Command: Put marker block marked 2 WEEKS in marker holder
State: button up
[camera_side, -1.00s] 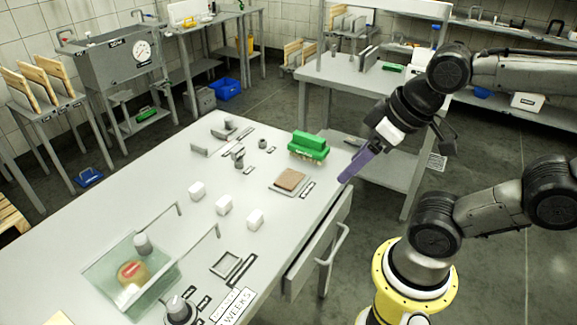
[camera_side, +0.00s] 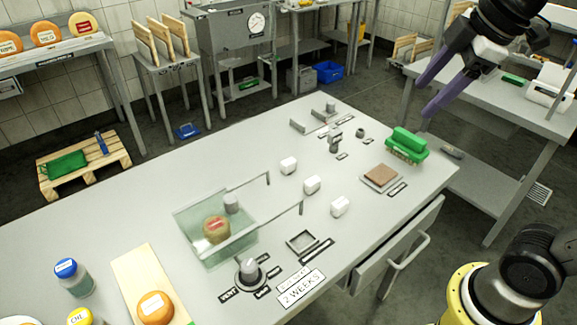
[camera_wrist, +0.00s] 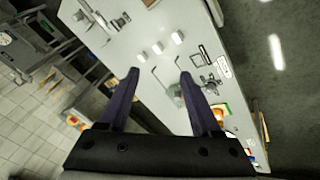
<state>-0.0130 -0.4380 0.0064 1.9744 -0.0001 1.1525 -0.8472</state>
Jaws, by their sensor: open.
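Three small white blocks stand apart in a row on the grey table: a far block (camera_side: 288,165), a middle block (camera_side: 312,184) and a near block (camera_side: 340,206). No marking is readable on them. A square grey tray (camera_side: 302,241), which looks like the marker holder, lies nearer the front and appears empty. A white sign reading 2 WEEKS (camera_side: 302,288) lies by the front edge. My gripper (camera_side: 424,100), with purple fingers, is open and empty, high above the table's right end. The wrist view shows the fingers (camera_wrist: 158,73) spread, with the blocks beyond them.
A green brush (camera_side: 407,143) and a brown slab on a plate (camera_side: 381,177) stand at the right end. A glass box (camera_side: 207,245) holds a cheese, with bent rods beside it. A drawer (camera_side: 400,240) stands open at the front.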

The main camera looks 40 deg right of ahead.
jog(key=w+r+n, duration=0.2)
jog(key=w+n, duration=0.1)
jog(key=w, duration=0.4)
jog(key=n+g, duration=0.5)
send_over(288, 161)
jog(key=f, duration=2.7)
jog(key=shift+w+d, duration=0.1)
jog(key=shift+d, duration=0.15)
jog(key=shift+a+f, duration=0.15)
jog(key=shift+f, duration=2.75)
grip_shut()
